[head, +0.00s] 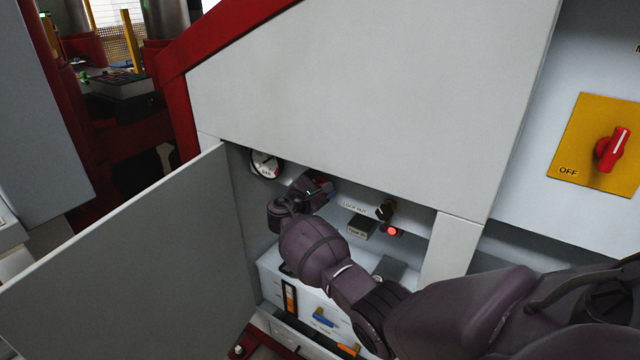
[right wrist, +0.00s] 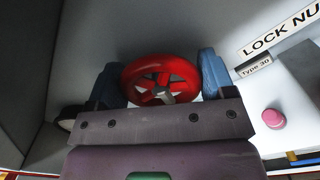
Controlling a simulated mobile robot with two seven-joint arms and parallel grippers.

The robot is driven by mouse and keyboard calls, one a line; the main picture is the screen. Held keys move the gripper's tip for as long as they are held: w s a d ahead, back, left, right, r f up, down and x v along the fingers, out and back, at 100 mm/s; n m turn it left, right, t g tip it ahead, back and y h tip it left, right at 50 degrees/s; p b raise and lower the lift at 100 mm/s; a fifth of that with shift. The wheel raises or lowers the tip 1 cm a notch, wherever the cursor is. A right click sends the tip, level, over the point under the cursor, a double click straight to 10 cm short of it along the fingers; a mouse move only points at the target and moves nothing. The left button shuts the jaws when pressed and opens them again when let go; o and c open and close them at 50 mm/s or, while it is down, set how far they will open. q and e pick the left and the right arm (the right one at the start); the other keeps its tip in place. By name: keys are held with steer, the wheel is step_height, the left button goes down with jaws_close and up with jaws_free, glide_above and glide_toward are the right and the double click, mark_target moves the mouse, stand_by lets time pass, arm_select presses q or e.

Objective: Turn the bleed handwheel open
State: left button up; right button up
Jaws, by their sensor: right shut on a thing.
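The bleed handwheel (right wrist: 160,78) is a red spoked wheel with a pale hub, seen in the right wrist view between the fingers of my right gripper (right wrist: 162,85). The blue-grey fingers stand at its left and right rim, and the gripper is shut on it. There my arm and gripper mostly hide the wheel. My left gripper is not in view.
The grey cabinet door (head: 150,262) stands open at left. Right of the gripper are a lock nut label (head: 355,208), a dark knob (head: 385,210) and a lit red button (head: 392,231). A red switch (head: 611,150) on a yellow plate marked OFF is at far right.

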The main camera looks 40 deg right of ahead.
steer(key=o, duration=0.9)
steer(key=shift+a, duration=0.1)
steer(key=v, duration=1)
steer(key=shift+a, duration=0.3)
steer(key=shift+s, duration=0.1)
